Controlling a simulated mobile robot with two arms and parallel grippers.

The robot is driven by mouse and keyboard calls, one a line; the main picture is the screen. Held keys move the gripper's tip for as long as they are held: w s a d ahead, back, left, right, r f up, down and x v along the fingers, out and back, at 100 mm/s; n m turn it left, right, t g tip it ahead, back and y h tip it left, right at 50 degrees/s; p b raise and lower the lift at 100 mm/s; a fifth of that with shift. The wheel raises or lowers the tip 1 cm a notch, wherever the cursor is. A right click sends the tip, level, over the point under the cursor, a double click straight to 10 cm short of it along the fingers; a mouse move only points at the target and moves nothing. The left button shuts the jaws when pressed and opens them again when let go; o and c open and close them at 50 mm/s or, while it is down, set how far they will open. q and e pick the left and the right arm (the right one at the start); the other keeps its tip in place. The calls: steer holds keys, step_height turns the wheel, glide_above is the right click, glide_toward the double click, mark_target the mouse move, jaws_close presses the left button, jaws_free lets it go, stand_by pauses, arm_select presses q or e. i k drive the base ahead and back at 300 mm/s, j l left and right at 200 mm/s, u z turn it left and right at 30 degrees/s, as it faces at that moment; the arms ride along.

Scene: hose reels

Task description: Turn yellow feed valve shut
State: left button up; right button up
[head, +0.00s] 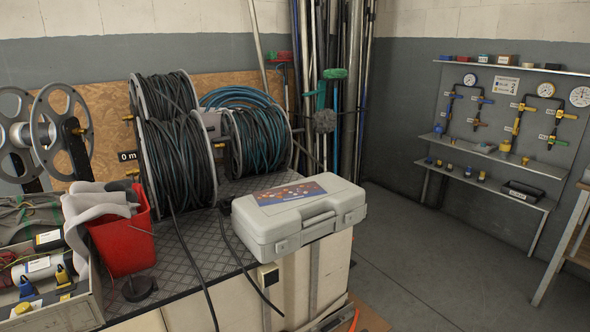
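A yellow pipe assembly (517,122) is mounted on the grey wall at the far right, under a round gauge (546,89). It has small fittings and tags, and what looks like a blue handle sits at its lower right (557,141). The valve's lever position is too small to tell. A blue pipe assembly (450,105) with an orange handle (477,124) hangs to its left. Neither of my grippers is in view.
A bench (210,240) nearby holds hose reels (175,150), a red bucket (122,240) and a grey case (300,213). Shelves (500,160) run below the pipes. A wooden stand (562,245) is at the right edge. The floor (430,260) between is clear.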

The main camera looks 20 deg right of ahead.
mark_target(517, 120)
steer(key=i+l+z, duration=0.15)
steer(key=z, duration=0.3)
steer(key=i+l+z, duration=0.2)
steer(key=z, duration=0.2)
steer(key=i+z, duration=0.2)
steer(key=z, duration=0.25)
steer(key=i+l+z, duration=0.1)
steer(key=z, duration=0.3)
steer(key=i+z, duration=0.45)
steer(key=i, duration=0.55)
steer(key=i+j+u, duration=0.15)
steer(key=i, duration=0.45)
steer(key=i+u, duration=0.15)
steer(key=i, duration=0.45)
steer(key=i+u, duration=0.15)
steer(key=i, duration=0.45)
steer(key=i+l+u, duration=0.15)
steer(key=i, duration=0.4)
steer(key=i+l+u, duration=0.15)
steer(key=i, duration=0.45)
steer(key=i+j+z, duration=0.2)
steer(key=i+j, duration=0.15)
